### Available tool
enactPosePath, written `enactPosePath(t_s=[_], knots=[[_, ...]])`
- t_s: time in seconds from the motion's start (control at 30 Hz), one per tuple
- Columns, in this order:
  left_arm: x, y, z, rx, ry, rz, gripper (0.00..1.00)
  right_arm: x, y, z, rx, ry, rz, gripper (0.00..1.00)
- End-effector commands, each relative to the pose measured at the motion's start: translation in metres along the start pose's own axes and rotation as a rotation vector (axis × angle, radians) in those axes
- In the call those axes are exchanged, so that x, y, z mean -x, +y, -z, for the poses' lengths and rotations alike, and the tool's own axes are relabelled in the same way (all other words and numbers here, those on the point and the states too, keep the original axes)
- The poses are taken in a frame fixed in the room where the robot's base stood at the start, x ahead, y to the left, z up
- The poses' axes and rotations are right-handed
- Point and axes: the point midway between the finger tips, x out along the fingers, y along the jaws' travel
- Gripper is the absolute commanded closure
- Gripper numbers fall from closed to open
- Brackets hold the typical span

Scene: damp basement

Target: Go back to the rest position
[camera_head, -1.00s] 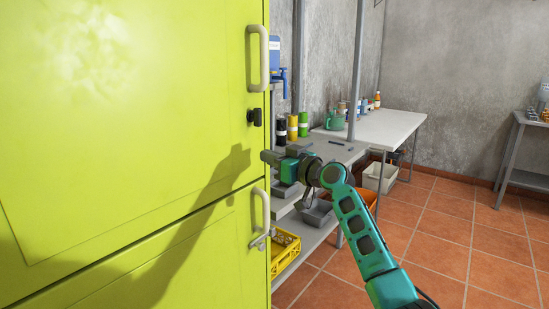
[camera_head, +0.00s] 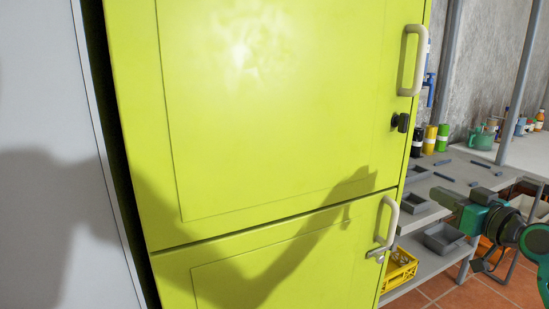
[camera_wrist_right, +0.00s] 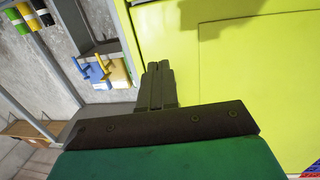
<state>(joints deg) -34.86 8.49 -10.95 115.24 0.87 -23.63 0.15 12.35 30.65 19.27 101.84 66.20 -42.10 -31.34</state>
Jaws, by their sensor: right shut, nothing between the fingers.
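My right gripper (camera_head: 446,198) is at the right side of the head view, in front of the grey shelving and right of the green cabinet. In the right wrist view its two fingers (camera_wrist_right: 159,86) are together with nothing between them. The yellow-green cabinet (camera_head: 280,110) fills the middle of the head view, with its upper and lower doors shut. It also fills the right of the wrist view (camera_wrist_right: 240,70). My left gripper is in neither view.
The cabinet has an upper handle (camera_head: 411,62) and a lower handle (camera_head: 389,222). Grey shelving (camera_head: 462,172) holds several bottles and grey trays, with a yellow crate (camera_head: 400,268) low down. A pale panel (camera_head: 50,130) stands at the left. Tiled floor shows at the lower right.

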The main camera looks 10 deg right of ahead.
Motion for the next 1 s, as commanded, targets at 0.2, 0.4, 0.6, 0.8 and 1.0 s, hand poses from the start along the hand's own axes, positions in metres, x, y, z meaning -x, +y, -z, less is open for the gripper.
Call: enactPosePath(t_s=[0.2, 0.4, 0.6, 0.8, 1.0], knots=[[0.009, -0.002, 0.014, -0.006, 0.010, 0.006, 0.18, 0.014, -0.062, -0.135, -0.013, -0.248, -0.051, 1.00], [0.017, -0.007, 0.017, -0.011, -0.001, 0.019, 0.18, 0.074, -0.151, -0.244, 0.005, -0.435, -0.064, 1.00], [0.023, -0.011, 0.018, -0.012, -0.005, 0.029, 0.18, 0.141, -0.237, -0.292, 0.015, -0.526, -0.036, 1.00], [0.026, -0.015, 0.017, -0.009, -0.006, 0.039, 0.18, 0.171, -0.275, -0.302, 0.018, -0.550, -0.016, 1.00], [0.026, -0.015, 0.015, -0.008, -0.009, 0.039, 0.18, 0.173, -0.277, -0.304, 0.020, -0.550, -0.014, 1.00]])
